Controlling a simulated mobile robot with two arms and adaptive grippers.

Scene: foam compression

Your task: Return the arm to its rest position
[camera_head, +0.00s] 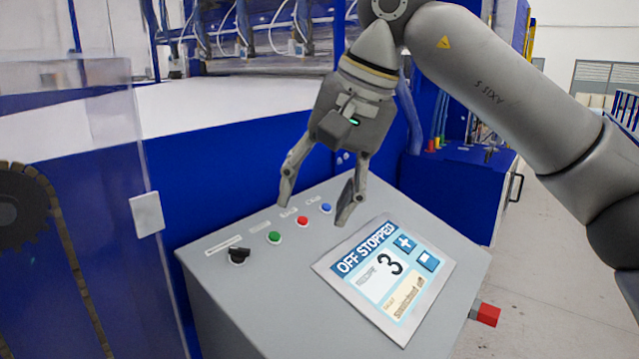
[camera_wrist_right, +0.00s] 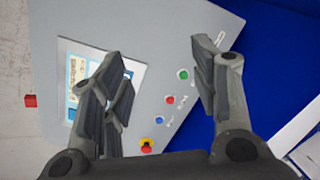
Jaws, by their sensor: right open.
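My right gripper (camera_head: 318,203) is open and empty above the grey control panel (camera_head: 225,290) in the head view. Its fingers hang over the panel's upper part, around the row of buttons. In the wrist view the right gripper (camera_wrist_right: 160,95) has its fingers spread apart, with the panel (camera_wrist_right: 150,50) behind them. My right arm comes in from the right side of the head view. The panel screen (camera_head: 388,278) reads "OFF STOPPED" and shows a large 3. My left gripper is not in view.
The panel carries a black knob (camera_head: 239,256), a green button (camera_head: 274,237), a red button (camera_head: 302,221) and a blue button (camera_head: 326,208). A red switch (camera_head: 487,314) sticks out at its right side. A blue machine (camera_head: 215,170) stands behind. Open floor (camera_head: 540,290) lies to the right.

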